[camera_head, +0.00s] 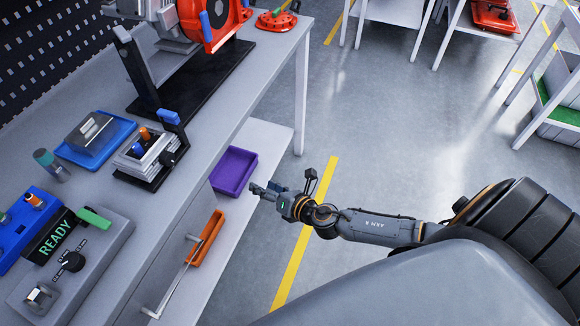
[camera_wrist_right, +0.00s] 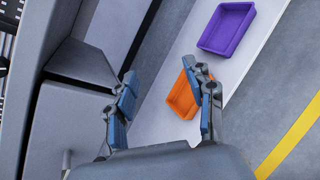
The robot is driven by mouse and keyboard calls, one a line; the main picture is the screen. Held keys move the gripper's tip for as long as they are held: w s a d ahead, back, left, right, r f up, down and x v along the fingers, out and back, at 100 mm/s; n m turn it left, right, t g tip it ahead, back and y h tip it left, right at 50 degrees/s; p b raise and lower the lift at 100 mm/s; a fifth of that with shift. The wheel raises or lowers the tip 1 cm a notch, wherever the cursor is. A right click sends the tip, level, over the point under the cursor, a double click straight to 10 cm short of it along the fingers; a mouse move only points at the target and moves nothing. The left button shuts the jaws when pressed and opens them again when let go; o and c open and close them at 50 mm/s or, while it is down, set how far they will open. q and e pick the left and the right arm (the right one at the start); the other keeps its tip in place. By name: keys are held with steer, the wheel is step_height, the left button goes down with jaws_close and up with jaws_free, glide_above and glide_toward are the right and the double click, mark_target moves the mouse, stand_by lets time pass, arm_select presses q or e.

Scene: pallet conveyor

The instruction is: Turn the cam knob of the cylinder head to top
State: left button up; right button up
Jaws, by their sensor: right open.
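What looks like the cylinder head (camera_head: 143,160) is a small ribbed metal block on a black base on the bench. An orange peg and a blue peg stand on its top. A black knob (camera_head: 168,158), seemingly the cam knob, sits on its right side; its exact pointing direction is too small to tell. My right gripper (camera_head: 257,189) is off the bench's front edge, to the right of the block and apart from it. In the right wrist view its two fingers (camera_wrist_right: 167,82) are spread with nothing between them. The left gripper is not in view.
A control box reading READY (camera_head: 58,236) with a black dial (camera_head: 72,261) lies at front left. A blue tray (camera_head: 72,155) is left of the block. A purple bin (camera_head: 233,171) and orange bin (camera_head: 207,238) sit on the lower shelf. A large machine stands behind.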

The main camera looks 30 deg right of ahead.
steer(key=s+d+f+m+g+h, duration=0.1)
steer(key=s+d+f+m, duration=0.1)
steer(key=f+m, duration=0.2)
steer(key=s+d+f+m+g+h, duration=0.1)
steer(key=s+d+f+m, duration=0.1)
steer(key=f, duration=0.6)
steer(key=shift+d+m+g+h, duration=0.35)
steer(key=shift+d+m, duration=0.35)
steer(key=shift+m, duration=0.3)
